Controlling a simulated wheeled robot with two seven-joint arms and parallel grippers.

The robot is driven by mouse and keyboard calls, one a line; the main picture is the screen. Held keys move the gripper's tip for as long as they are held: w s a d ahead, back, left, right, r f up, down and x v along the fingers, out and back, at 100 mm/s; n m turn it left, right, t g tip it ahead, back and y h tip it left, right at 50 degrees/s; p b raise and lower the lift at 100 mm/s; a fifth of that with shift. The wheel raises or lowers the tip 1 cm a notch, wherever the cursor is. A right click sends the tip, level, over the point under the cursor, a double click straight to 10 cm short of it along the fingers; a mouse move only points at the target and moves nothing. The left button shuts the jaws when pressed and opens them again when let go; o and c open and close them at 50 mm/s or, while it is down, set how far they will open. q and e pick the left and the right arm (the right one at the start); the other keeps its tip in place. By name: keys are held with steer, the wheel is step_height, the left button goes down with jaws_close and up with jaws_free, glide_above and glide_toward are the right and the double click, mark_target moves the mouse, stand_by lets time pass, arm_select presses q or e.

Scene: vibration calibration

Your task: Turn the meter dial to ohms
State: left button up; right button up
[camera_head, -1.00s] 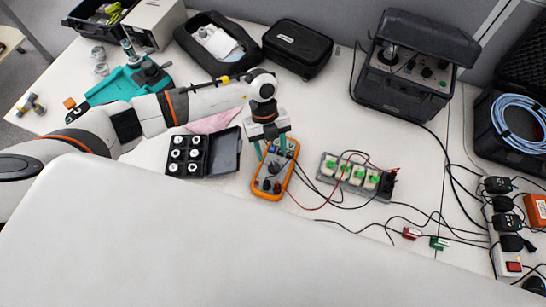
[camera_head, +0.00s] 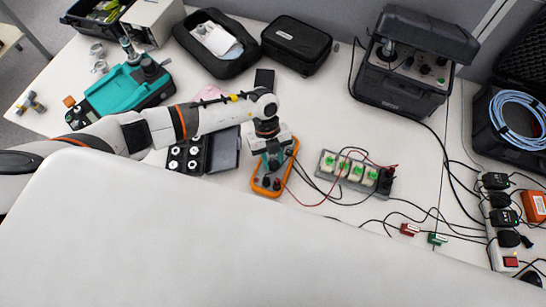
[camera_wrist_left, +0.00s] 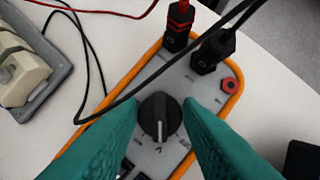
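The orange-rimmed meter (camera_head: 283,180) lies on the table in the head view, partly hidden by my left gripper (camera_head: 272,160). In the left wrist view the black round dial (camera_wrist_left: 159,117) sits on the meter's grey face (camera_wrist_left: 178,82), with a pale pointer line toward the picture's bottom. The two teal fingers of my left gripper (camera_wrist_left: 157,120) are apart on either side of the dial, with a gap visible at each side. A red plug and a black plug stand in the meter's end sockets. My right gripper is not in view.
A grey block with green-topped cells (camera_head: 347,171) stands right of the meter, with red and black leads running between. An open black case with white round parts (camera_head: 187,156) lies to the left. A black instrument box (camera_head: 405,80) stands behind.

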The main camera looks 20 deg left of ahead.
arm_select(q)
steer(key=shift+m+b, duration=0.3)
steer(key=shift+m, duration=0.1)
steer(key=m+y+b, duration=0.1)
steer(key=m, duration=0.1)
steer(key=shift+w+d+f+m+g+b, duration=0.1)
steer(key=shift+m+g+b, duration=0.2)
steer(key=shift+g, duration=0.1)
steer(key=m+y+b, duration=0.1)
steer(key=m+b, duration=0.1)
steer(key=m, duration=0.1)
steer(key=shift+d+m+y, duration=0.1)
steer(key=shift+m+y, duration=0.2)
steer(key=shift+m, duration=0.1)
steer(key=shift+m+b, duration=0.3)
steer(key=o, duration=1)
steer(key=shift+c, duration=0.2)
